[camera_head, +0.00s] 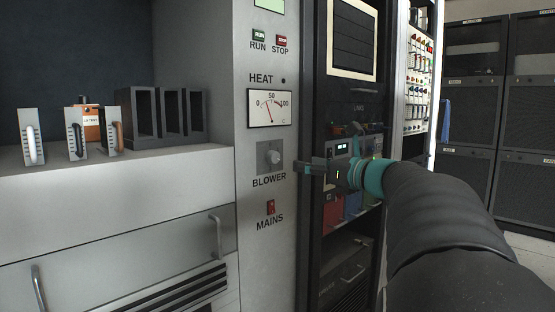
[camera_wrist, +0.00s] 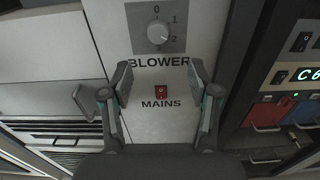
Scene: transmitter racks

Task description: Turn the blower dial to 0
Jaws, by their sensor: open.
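The blower dial (camera_head: 271,157) is a round grey knob on a square plate above the BLOWER label on the light grey panel.
A red MAINS switch (camera_head: 271,207) sits below the dial. A HEAT meter (camera_head: 270,108) and RUN and STOP buttons (camera_head: 281,40) are above. A dark rack (camera_head: 345,100) stands right of the panel. Drawer handles (camera_head: 216,236) stick out at the lower left.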

